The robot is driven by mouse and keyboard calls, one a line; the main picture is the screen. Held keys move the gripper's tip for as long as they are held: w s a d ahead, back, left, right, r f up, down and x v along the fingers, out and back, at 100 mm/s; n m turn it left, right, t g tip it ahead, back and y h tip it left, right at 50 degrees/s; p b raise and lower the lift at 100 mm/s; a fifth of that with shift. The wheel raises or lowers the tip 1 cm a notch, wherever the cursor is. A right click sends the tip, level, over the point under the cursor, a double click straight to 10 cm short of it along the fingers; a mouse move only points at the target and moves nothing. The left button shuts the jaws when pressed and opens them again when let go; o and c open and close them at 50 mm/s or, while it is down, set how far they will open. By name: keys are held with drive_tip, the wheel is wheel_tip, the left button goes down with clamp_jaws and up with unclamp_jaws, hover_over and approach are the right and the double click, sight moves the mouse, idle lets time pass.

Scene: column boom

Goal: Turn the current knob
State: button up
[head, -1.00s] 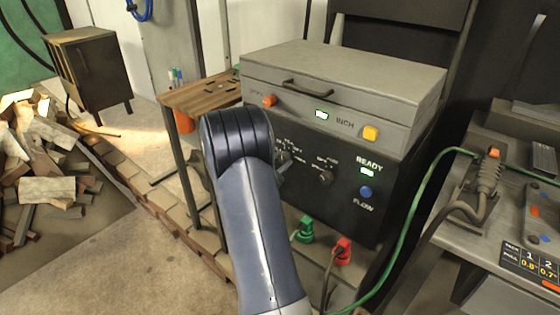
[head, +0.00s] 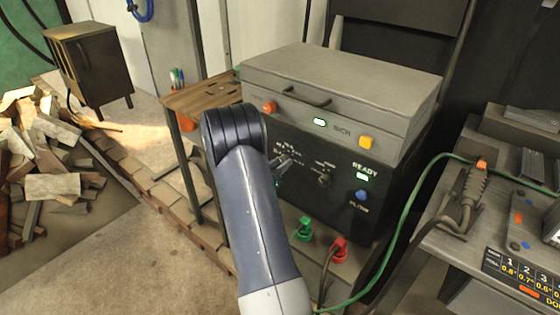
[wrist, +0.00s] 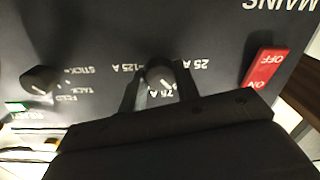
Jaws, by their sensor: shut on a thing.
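The current knob (wrist: 159,72) is a round black knob with a white mark, on the dark front panel of the welding machine (head: 325,175). In the wrist view the labels 25 A, 75 A and 125 A stand upside down around it, and its white mark points close to 75 A, slightly to the 25 A side. My gripper (wrist: 158,88) has a finger on each side of the knob and is shut on it. In the head view my arm partly covers this part of the panel, and the gripper tip (head: 284,168) shows just past it.
A second black knob (wrist: 40,79) sits beside it, and a red mains switch (wrist: 264,67) on the other side. Green (head: 303,229) and red (head: 339,250) plugs stick out low in front. A green cable (head: 408,222) runs to the right bench.

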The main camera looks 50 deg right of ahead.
drive_tip(key=shift+n, duration=0.3)
drive_tip(key=o, duration=1)
drive_tip(key=shift+c, duration=0.2)
drive_tip(key=s+a, duration=0.1)
drive_tip(key=a, duration=0.9)
drive_tip(key=shift+a, duration=0.4)
drive_tip(key=shift+d+r, duration=0.1)
drive_tip(key=w+d, duration=0.1)
drive_tip(key=d, duration=0.9)
drive_tip(key=shift+d, duration=0.3)
drive_tip(key=shift+a, duration=0.1)
